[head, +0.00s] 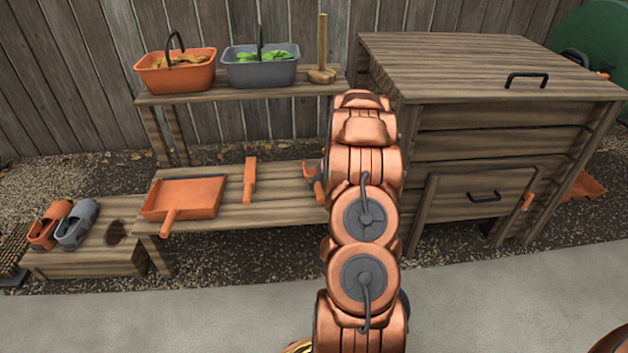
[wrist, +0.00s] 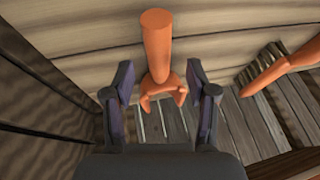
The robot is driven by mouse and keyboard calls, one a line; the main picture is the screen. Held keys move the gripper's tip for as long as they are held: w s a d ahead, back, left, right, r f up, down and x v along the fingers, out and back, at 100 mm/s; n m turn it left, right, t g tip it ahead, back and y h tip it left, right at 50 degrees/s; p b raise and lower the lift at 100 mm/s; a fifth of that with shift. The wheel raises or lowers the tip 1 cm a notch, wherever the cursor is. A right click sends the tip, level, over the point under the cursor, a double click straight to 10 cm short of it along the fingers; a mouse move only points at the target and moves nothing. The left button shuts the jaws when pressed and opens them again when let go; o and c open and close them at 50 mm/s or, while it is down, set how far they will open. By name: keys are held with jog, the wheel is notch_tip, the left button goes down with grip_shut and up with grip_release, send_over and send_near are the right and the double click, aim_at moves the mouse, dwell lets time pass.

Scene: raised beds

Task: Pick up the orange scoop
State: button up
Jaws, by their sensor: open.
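An orange tool, which I take for the scoop (wrist: 157,50), shows in the wrist view. Its round handle points up the picture and its forked-looking lower part lies between my jaws. My gripper (wrist: 159,72) is open, with one dark finger on each side of it and a gap to each. The full shape of the scoop's head is hard to make out. In the head view my arm hides the gripper and most of this spot; only a bit of orange shows just left of the arm, above the lower wooden bench (head: 280,205).
An orange dustpan (head: 190,197) and an orange-handled brush (head: 250,180) lie on the bench; the brush (wrist: 268,74) is right in the wrist view. An orange basket (head: 180,75), a grey basket (head: 262,70) and a mallet (head: 322,50) stand above. A wooden bin (head: 500,145) is at right.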

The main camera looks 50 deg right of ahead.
aim_at(319, 188)
jog(key=b+x, duration=0.1)
jog(key=x, duration=0.1)
jog(key=b+x, duration=0.1)
jog(key=x, duration=0.1)
jog(key=shift+w+d+f, duration=0.3)
grip_shut()
dwell(0.3)
